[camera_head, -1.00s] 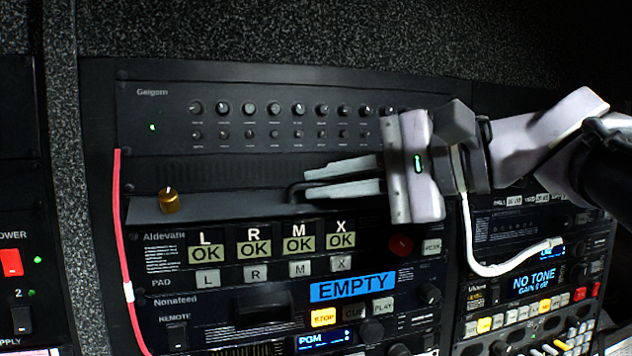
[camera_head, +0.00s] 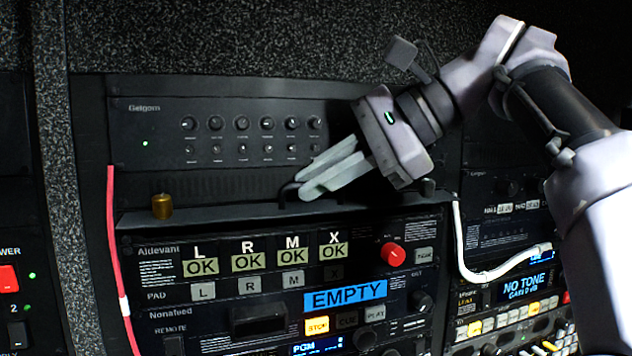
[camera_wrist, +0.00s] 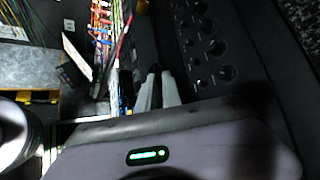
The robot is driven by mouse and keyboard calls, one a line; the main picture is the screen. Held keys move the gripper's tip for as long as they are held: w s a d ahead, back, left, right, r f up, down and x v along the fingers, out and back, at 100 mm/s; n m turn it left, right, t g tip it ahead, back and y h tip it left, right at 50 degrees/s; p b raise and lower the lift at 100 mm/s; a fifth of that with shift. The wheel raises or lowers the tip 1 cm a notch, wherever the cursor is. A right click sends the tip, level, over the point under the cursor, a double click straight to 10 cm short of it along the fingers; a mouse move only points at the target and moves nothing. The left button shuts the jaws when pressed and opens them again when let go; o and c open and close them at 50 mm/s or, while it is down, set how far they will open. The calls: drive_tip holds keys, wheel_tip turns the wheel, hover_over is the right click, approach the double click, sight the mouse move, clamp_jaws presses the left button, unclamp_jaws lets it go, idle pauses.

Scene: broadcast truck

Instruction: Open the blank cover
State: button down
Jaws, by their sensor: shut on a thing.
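The blank cover (camera_head: 230,215) is a long black panel between the upper knob unit and the Aldevant panel. It juts out from the rack like a narrow ledge, tilted outward, with a dark slot behind it. A gold thumbscrew (camera_head: 161,206) stands up at its left end. A black loop handle (camera_head: 286,190) rises from its middle. My gripper (camera_head: 303,182) points down and left, with its pale fingers shut at the handle and hiding part of it. In the wrist view the fingers (camera_wrist: 157,90) show close together; the handle cannot be made out there.
The knob unit (camera_head: 220,135) is just above my fingers. Below the cover are the Aldevant panel (camera_head: 150,265) and its red knob (camera_head: 393,255). A red cable (camera_head: 113,240) hangs at left, a white cable (camera_head: 462,250) at right. The wrist view shows bundled wires (camera_wrist: 103,40).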

drive_tip(key=shift+w, duration=0.1)
idle(0.3)
drive_tip(key=c, duration=1.8)
unclamp_jaws()
drive_tip(key=shift+g, duration=0.3)
